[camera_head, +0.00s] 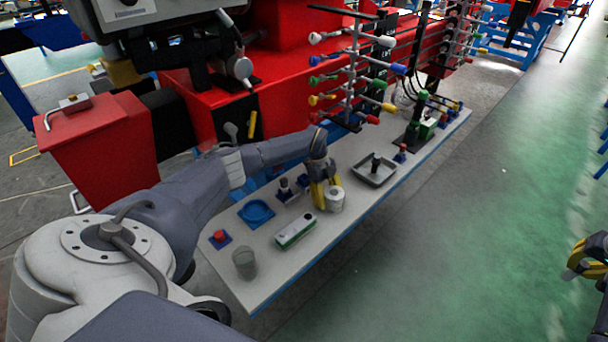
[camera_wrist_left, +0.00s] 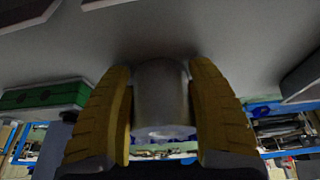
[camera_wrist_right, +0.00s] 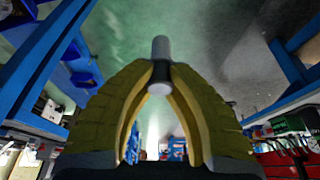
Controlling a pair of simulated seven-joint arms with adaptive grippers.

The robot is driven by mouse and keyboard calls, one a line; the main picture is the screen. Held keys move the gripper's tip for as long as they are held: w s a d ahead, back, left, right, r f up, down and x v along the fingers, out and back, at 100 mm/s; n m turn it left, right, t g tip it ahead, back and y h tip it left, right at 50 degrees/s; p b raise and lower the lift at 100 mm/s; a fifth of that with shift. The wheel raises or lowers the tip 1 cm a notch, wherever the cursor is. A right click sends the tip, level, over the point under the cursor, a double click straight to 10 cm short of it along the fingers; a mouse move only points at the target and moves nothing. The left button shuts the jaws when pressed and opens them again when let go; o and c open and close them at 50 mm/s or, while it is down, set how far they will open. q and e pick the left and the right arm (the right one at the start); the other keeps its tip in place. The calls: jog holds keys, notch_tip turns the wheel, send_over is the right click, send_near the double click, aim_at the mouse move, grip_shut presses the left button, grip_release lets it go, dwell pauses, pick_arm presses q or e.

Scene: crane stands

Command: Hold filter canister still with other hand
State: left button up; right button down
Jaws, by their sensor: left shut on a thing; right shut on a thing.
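In the left wrist view the grey canister (camera_wrist_left: 160,95) sits between both fingers (camera_wrist_left: 162,115). My right gripper (camera_head: 578,262) is far off at the right edge, over the green floor. In the right wrist view its fingertips (camera_wrist_right: 160,88) are closed on a small light-grey cylinder (camera_wrist_right: 161,50) with a dark lower part.
A rack of coloured handles (camera_head: 350,80) stands behind. Floor at right is clear.

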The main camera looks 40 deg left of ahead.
pick_arm(q)
jog(key=shift+s+d, duration=0.1)
jog(key=o, duration=1.4)
jog(key=shift+o, duration=0.2)
